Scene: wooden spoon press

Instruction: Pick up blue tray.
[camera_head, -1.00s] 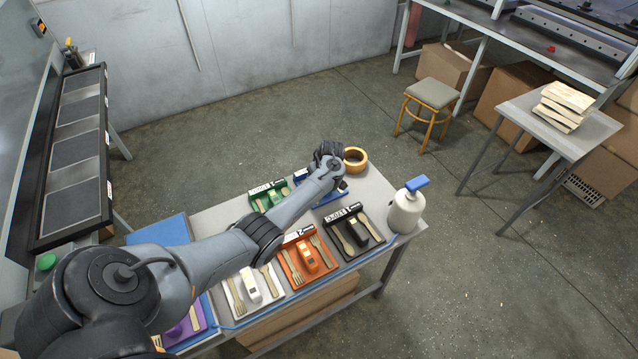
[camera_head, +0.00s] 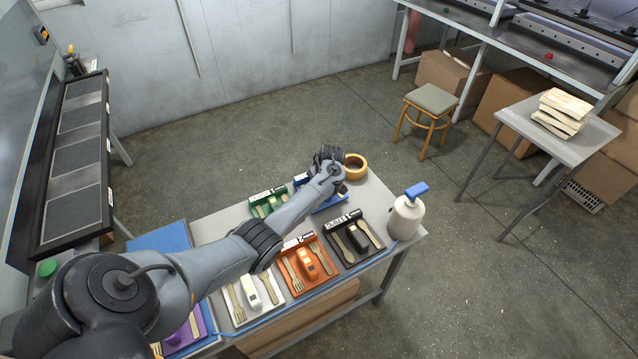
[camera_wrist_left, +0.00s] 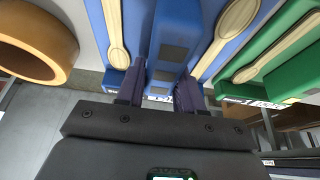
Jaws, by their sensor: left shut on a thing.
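The blue tray (camera_head: 330,204) lies at the far side of the grey table, mostly hidden under my left gripper (camera_head: 334,182). In the left wrist view the tray (camera_wrist_left: 237,45) holds wooden cutlery on both sides of a raised blue block (camera_wrist_left: 176,30) with grey squares. The dark fingers of my left gripper (camera_wrist_left: 160,82) are shut on the tray at the end of this block, one finger on each side. Whether the tray is clear of the table cannot be told. My right gripper is not in view.
A green tray (camera_head: 258,200) stands left of the blue one. A wooden ring (camera_head: 355,172) is close on the right. Black (camera_head: 351,248), orange (camera_head: 296,284) and white (camera_head: 238,311) trays line the near side. A white pump bottle (camera_head: 404,218) stands at the right end.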

